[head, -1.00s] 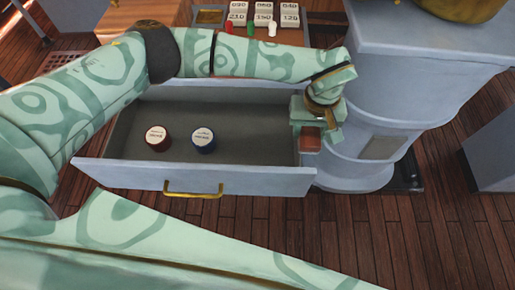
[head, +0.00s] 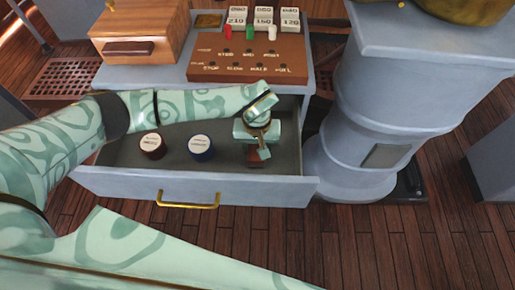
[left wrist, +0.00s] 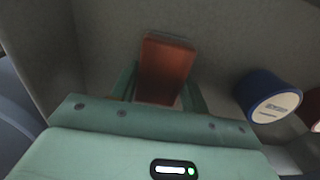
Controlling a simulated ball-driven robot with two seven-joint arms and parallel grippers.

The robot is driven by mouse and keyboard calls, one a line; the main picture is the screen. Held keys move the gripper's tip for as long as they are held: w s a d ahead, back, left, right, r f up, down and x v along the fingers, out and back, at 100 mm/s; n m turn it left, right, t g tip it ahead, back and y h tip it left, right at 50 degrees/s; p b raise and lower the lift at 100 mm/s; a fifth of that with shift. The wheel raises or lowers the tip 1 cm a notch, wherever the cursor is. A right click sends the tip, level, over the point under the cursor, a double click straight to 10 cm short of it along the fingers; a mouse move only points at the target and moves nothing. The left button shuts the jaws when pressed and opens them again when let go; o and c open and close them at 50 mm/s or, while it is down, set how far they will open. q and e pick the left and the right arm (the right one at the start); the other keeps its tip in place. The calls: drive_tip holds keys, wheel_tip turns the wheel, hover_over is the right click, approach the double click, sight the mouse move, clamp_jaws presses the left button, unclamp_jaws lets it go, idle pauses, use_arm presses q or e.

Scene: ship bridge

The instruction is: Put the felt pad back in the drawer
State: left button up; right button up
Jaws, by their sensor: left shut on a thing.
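The reddish-brown felt pad (head: 256,164) shows just below my left gripper (head: 257,152), inside the right part of the open drawer (head: 120,184). In the left wrist view the pad (left wrist: 166,66) is between the two fingers (left wrist: 160,88), which are shut on it. The grey drawer floor (left wrist: 225,35) lies behind it. I cannot tell whether the pad touches the floor. My right gripper is not in view.
A dark red round tin (head: 152,146) and a blue round tin (head: 201,148) stand in the drawer, left of my gripper. A brown panel (head: 245,70) and a wooden box (head: 140,35) are on the cabinet top. A grey pedestal (head: 400,100) stands to the right.

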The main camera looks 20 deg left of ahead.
sight(257, 146)
use_arm(q)
drive_tip(key=shift+f, duration=0.7)
drive_tip(key=shift+r, duration=0.2)
drive_tip(key=o, duration=0.5)
drive_tip(key=shift+f, duration=0.15)
drive_tip(key=shift+c, duration=0.2)
drive_tip(key=o, duration=0.4)
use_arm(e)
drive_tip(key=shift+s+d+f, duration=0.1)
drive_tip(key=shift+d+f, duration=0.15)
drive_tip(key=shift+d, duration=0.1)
use_arm(q)
wheel_tip(257, 146, up, 12)
drive_tip(key=p, duration=0.3)
drive_tip(key=shift+p, duration=0.4)
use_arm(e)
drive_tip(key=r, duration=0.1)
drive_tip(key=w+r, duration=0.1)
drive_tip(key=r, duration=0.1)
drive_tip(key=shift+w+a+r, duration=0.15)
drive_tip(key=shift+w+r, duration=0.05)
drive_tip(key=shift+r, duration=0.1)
use_arm(q)
drive_tip(key=shift+r, duration=0.2)
